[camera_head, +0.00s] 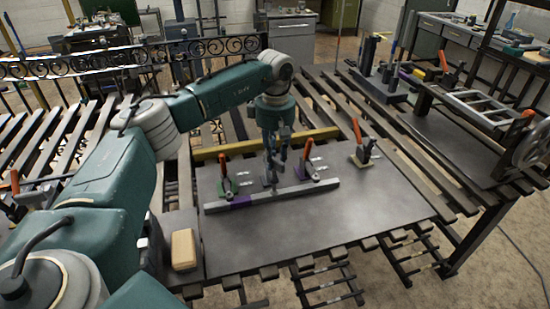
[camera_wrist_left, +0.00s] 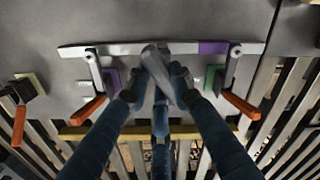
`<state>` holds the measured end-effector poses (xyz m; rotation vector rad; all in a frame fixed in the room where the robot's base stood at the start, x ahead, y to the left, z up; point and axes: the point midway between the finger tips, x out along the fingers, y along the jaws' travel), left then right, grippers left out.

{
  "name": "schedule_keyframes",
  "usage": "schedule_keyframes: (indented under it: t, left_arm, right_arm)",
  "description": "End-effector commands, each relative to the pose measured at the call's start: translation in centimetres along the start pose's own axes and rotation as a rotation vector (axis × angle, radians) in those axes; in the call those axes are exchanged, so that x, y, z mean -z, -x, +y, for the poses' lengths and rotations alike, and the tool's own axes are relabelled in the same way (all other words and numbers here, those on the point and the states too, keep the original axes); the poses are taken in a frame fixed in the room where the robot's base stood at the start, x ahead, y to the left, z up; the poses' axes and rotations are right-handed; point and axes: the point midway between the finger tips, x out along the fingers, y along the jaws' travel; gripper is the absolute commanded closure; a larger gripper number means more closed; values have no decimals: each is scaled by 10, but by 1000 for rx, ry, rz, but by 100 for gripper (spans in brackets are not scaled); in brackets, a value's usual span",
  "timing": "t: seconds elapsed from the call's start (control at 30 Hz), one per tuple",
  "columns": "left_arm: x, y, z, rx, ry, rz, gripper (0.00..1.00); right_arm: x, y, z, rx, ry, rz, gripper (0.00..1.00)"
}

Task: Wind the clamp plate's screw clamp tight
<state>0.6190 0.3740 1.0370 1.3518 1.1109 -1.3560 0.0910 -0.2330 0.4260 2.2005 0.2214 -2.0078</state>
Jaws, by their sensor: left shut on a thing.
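The grey clamp plate (camera_head: 340,222) lies on the slatted bench. A light metal bar (camera_head: 290,192) with a purple band lies across it; the bar also shows in the wrist view (camera_wrist_left: 120,48). My left gripper (camera_head: 272,170) points down between two orange-handled clamps, the green-based one (camera_head: 227,186) and the purple-based one (camera_head: 308,168). In the wrist view my left gripper (camera_wrist_left: 164,88) is shut on a grey part of the screw clamp (camera_wrist_left: 157,62), beside the bar. The fingers hide most of the screw clamp. My right gripper is in neither view.
A yellow beam (camera_head: 265,145) runs behind the clamps. Another orange-handled clamp (camera_head: 362,146) stands to the right. A wooden block (camera_head: 184,248) lies at the plate's left front. A rack with a handwheel (camera_head: 534,145) stands far right. The plate's right front is bare.

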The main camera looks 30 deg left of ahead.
Motion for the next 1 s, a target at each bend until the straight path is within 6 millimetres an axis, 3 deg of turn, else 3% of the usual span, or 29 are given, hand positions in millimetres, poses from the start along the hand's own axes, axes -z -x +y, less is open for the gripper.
schedule_keyframes:
  t: [0.3, 0.87, 0.9, 1.0]
  left_arm:
    - [1, 5, 3, -14, -130, 2, 100]
    - [1, 6, 4, -15, -159, 4, 100]
    - [1, 6, 4, -15, -159, 4, 74]
    - [1, 5, 3, -13, -159, 3, 58]
  right_arm:
    - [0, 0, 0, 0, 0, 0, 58]
    - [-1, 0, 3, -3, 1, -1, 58]
    - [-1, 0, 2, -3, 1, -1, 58]
    - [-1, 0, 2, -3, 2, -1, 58]
